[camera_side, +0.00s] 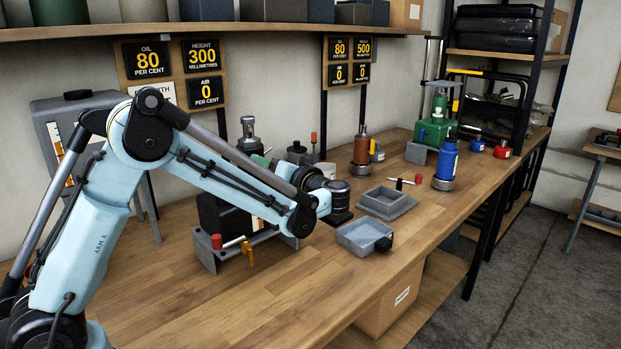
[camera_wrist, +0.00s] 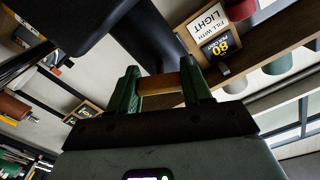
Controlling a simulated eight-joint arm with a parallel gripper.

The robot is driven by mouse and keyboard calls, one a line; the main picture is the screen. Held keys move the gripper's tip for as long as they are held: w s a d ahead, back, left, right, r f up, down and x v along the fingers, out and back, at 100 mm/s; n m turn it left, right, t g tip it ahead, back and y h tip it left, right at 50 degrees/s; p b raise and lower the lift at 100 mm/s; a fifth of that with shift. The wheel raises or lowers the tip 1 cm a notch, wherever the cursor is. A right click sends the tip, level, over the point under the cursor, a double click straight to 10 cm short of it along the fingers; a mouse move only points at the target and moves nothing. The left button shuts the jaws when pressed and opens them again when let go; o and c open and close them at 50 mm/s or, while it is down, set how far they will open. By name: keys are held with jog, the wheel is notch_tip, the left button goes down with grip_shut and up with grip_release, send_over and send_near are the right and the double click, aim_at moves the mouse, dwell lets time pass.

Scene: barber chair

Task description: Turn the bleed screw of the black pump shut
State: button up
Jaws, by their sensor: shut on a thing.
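The black pump (camera_side: 222,214) sits on a grey stand on the bench in the side view, partly hidden by my forearm. An orange winged screw (camera_side: 248,252) shows at the stand's front, beside a red-knobbed lever (camera_side: 217,241). My gripper is mostly hidden behind my arm in the side view. In the wrist view my gripper (camera_wrist: 160,84) has its green fingers shut on an orange-brown piece (camera_wrist: 160,86). I cannot tell whether this is the pump's bleed screw. A large black body (camera_wrist: 75,28), perhaps the pump, is close at the top of that view.
Grey trays (camera_side: 364,238) and a blue bottle jack (camera_side: 445,165) stand to the right. A green pump (camera_side: 434,132) is farther back. Yellow-lettered signs (camera_side: 148,59) hang below the wall shelf (camera_side: 230,31).

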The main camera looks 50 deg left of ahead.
jog(key=shift+m, duration=0.4)
jog(key=m, duration=0.5)
jog(key=shift+m, duration=0.4)
jog(key=m, duration=0.5)
jog(key=shift+m, duration=0.4)
jog(key=o, duration=1.1)
jog(key=shift+c, duration=0.2)
jog(key=shift+d, duration=0.1)
jog(key=d, duration=1.2)
